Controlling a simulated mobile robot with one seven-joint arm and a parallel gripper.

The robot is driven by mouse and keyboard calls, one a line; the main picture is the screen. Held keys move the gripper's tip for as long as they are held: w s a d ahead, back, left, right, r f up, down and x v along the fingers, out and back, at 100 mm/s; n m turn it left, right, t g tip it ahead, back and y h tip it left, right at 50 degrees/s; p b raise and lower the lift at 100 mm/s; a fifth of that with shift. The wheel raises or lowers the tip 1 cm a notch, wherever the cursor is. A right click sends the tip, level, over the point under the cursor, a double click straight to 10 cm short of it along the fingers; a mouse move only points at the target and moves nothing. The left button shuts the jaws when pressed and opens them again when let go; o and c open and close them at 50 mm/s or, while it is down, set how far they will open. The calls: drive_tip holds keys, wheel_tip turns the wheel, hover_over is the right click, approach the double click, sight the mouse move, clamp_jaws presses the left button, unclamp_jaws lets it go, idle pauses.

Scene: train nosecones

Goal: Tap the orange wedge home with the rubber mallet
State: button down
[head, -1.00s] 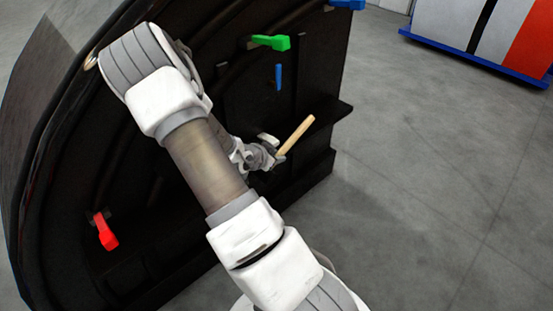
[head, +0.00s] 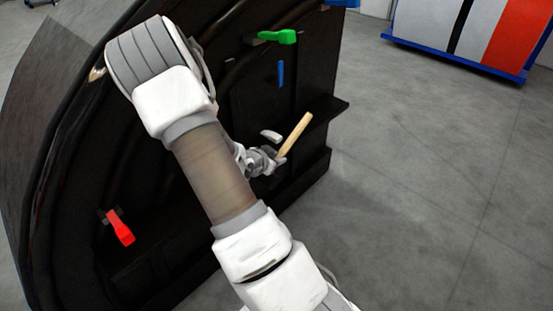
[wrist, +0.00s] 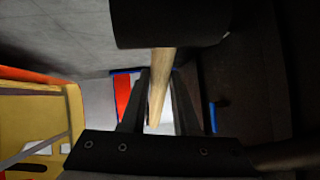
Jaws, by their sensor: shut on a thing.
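My gripper (head: 272,160) is shut on the mallet's pale wooden handle (head: 295,134), which slants up to the right in the head view. In the wrist view my gripper (wrist: 160,78) has the handle (wrist: 158,88) between its two dark fingers. The dark mallet head (wrist: 170,22) fills the top of that view. I cannot make out the mallet head in the head view. I cannot identify the orange wedge in either view.
The black nosecone shell (head: 315,75) stands close around my arm. It carries a red handle (head: 121,229), a green handle (head: 278,36) and a blue piece (head: 280,73). A white-and-red panel on a blue base (head: 460,30) stands at upper right. Grey floor (head: 430,180) is open at right.

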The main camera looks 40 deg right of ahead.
idle(0.3)
drive_tip(key=w+f+b, duration=0.3)
drive_tip(key=f+b, duration=0.1)
drive_tip(key=f, duration=0.3)
drive_tip(key=shift+w, duration=0.3)
drive_tip(key=shift+a, duration=0.1)
idle(0.5)
